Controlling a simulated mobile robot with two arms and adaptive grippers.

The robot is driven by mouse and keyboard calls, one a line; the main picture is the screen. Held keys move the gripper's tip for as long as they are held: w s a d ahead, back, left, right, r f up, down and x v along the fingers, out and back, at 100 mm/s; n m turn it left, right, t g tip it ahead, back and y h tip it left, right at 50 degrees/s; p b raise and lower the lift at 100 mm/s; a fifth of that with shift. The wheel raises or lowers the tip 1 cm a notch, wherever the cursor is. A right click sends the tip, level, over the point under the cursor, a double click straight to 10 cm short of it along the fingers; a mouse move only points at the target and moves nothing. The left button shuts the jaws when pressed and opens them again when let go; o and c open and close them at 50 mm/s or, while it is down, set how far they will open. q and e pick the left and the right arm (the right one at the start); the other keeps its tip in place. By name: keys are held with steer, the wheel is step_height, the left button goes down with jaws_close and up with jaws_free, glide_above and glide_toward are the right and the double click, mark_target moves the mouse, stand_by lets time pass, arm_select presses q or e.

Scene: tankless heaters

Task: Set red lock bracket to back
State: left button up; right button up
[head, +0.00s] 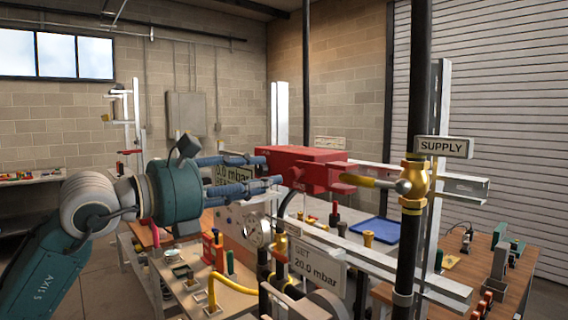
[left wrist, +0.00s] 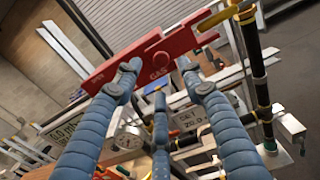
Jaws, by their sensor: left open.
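The red lock bracket (head: 308,168) is a boxy red piece at mid height, left of the brass valve (head: 416,184). A yellow handle (head: 370,182) runs between its right end and the valve. In the left wrist view the bracket (left wrist: 152,54) lies tilted across the top, with "GAS" lettering. My left gripper (head: 266,171) comes in from the left, fingers spread, tips at the bracket's left end. In the left wrist view the fingertips (left wrist: 157,72) overlap the bracket's lower edge; I cannot tell whether they touch it. My right gripper is not in view.
A black vertical pipe (head: 411,110) with a SUPPLY sign (head: 444,148) stands right of the bracket. White metal rails (head: 391,258) pass behind it. Below are a gauge (head: 258,233), a "SET 20.0 mbar" sign (head: 318,266) and a cluttered bench. A blue tray (head: 375,230) lies behind.

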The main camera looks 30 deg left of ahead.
mark_target(290, 172)
arm_select(q)
steer(key=p+x, duration=0.1)
steer(key=x, duration=0.1)
steer(key=p+x, duration=0.2)
steer(key=x, duration=0.1)
steer(key=shift+w+d+r, duration=0.15)
steer(key=shift+w+r, duration=0.05)
steer(key=shift+w, duration=0.05)
steer(key=shift+w+d+f, duration=0.2)
steer(key=shift+w, duration=0.25)
steer(key=shift+a, duration=0.1)
jaws_close()
